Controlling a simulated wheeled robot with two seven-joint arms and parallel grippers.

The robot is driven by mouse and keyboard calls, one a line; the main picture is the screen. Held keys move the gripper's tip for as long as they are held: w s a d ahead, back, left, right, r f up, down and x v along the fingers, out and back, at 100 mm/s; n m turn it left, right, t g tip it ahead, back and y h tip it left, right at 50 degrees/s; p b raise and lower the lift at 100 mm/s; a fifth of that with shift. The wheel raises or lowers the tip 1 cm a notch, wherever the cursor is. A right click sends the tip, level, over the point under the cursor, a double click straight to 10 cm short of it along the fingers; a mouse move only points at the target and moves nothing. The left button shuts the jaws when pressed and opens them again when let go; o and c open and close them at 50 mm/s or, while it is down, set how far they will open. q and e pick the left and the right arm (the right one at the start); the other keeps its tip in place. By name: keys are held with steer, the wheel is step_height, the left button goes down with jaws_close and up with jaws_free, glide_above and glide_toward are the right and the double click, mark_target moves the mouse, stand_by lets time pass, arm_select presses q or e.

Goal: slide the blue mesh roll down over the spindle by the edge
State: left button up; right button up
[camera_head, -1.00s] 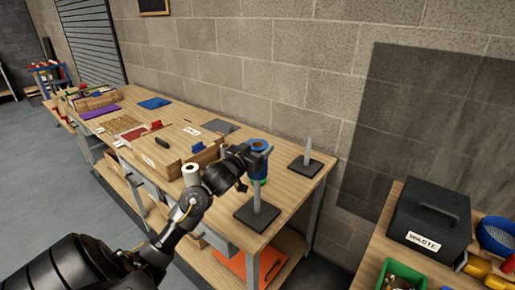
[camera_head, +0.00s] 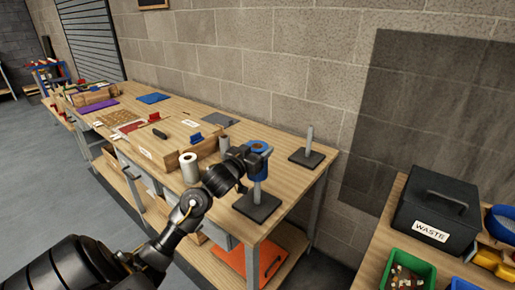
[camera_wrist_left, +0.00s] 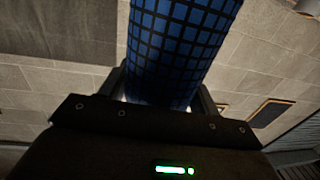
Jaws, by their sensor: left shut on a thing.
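The blue mesh roll (camera_head: 258,171) is held upright between the fingers of my left gripper (camera_head: 257,150). In the left wrist view the blue grid-patterned roll (camera_wrist_left: 178,45) fills the space between the fingers. A grey spindle (camera_head: 257,192) on a dark square base stands by the bench's front right edge, directly under the roll in the head view. The roll's lower end overlaps the spindle's upper part in the picture; I cannot tell whether the spindle is inside it. My right gripper is not seen.
A second spindle (camera_head: 309,141) stands empty on its base farther back. A white roll (camera_head: 189,168) stands left of my gripper, beside a wooden box (camera_head: 172,150). A waste box (camera_head: 433,212) and a green bin (camera_head: 408,273) are on another bench at right.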

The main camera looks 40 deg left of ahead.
arm_select(q)
steer(key=shift+f+b, duration=1)
steer(key=shift+f, duration=0.75)
steer(key=shift+f+b, duration=2.65)
steer(key=shift+f, duration=1.9)
steer(key=o, duration=1.3)
steer(key=shift+s+f, duration=0.1)
